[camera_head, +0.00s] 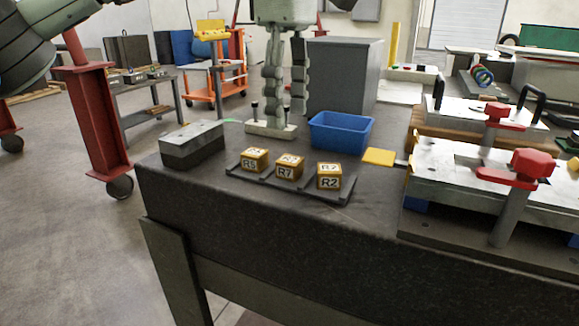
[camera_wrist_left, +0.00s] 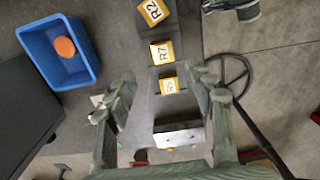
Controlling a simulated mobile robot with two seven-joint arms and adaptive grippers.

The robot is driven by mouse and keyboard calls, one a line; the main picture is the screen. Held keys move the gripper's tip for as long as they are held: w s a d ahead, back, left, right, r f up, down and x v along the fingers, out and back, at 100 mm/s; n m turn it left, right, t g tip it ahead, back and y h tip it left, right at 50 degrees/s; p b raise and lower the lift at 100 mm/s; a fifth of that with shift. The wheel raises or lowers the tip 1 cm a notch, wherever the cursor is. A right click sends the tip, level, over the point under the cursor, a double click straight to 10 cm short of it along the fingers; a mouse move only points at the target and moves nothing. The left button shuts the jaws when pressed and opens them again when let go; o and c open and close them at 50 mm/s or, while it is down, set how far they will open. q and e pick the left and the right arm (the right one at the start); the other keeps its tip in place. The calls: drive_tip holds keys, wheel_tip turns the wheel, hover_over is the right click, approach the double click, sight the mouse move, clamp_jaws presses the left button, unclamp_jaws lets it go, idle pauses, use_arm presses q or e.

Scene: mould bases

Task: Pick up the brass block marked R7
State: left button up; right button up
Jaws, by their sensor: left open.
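The brass block marked R7 (camera_head: 288,168) sits in the middle of a row of three on a dark rack, between block R5 (camera_head: 253,160) and block R2 (camera_head: 329,177). In the left wrist view R7 (camera_wrist_left: 162,52) lies between R2 (camera_wrist_left: 152,12) and R5 (camera_wrist_left: 168,84). My left gripper (camera_head: 286,112) points down with fingers apart and empty, behind the row in the head view. In the left wrist view its fingertips (camera_wrist_left: 167,76) spread either side of the R5 end of the row, not touching any block. My right gripper is not visible.
A blue bin (camera_head: 340,132) stands behind the blocks; an orange disc (camera_wrist_left: 65,47) lies in it. A grey metal block (camera_head: 191,146) is left of the row. A yellow pad (camera_head: 378,157) and a fixture with red-knobbed clamps (camera_head: 531,163) are to the right. The front tabletop is clear.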

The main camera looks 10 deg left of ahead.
sight(290, 159)
use_arm(q)
drive_tip(key=f, duration=0.7)
drive_tip(key=shift+s+d+f, duration=0.2)
drive_tip(key=shift+s, duration=0.15)
clamp_jaws()
